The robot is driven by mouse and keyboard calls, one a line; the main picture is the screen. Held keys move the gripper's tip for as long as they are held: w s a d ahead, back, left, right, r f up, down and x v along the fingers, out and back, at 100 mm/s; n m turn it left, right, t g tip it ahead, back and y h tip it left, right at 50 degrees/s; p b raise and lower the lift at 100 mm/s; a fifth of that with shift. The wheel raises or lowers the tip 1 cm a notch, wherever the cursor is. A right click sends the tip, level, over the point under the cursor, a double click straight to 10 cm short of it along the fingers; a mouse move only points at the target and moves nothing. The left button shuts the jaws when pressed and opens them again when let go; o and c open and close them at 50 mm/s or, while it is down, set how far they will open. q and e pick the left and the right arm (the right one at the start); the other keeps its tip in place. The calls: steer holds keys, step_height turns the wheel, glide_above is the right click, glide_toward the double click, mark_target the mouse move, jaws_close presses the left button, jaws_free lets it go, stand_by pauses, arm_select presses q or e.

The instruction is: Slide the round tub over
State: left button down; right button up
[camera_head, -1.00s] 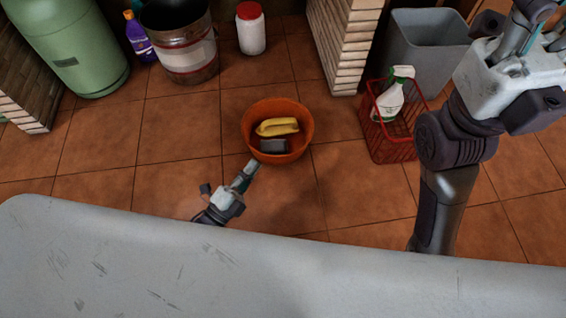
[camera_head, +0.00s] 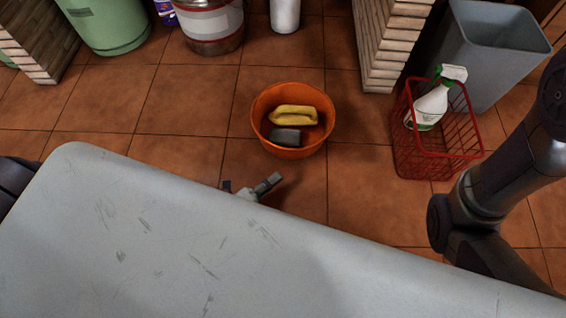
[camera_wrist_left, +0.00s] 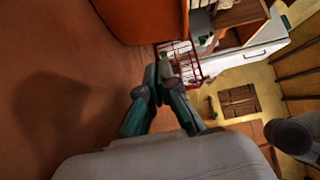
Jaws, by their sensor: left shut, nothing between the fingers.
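The round orange tub (camera_head: 260,125) stands on the tiled floor in the middle of the head view. A yellow item (camera_head: 293,115) and a dark grey block (camera_head: 286,136) lie inside it. My left gripper (camera_head: 272,182) is shut and empty, just on the near side of the tub, with a small gap between them in the picture. The grey surface in front hides much of its arm. In the left wrist view the shut fingers (camera_wrist_left: 163,68) show, with an orange wall, apparently the tub (camera_wrist_left: 150,20), just beyond them. My right gripper is out of view.
A red wire basket (camera_head: 436,165) with a white spray bottle (camera_head: 432,105) stands to the right of the tub, before a grey bin (camera_head: 490,55). A metal bucket (camera_head: 212,25) and brick pillar (camera_head: 385,45) stand behind. Floor tiles left of the tub are clear.

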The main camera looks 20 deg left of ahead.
mark_target(292, 154)
arm_select(q)
steer(key=w+b, duration=0.2)
steer(key=w, duration=0.1)
steer(key=w+b, duration=0.1)
steer(key=w, duration=0.1)
steer(key=shift+w+d+f, duration=0.2)
steer(key=shift+w+d, duration=0.05)
steer(key=shift+d, duration=0.15)
steer(key=shift+w+a+r, duration=0.1)
steer(key=shift+w, duration=0.35)
steer(key=shift+r, duration=0.1)
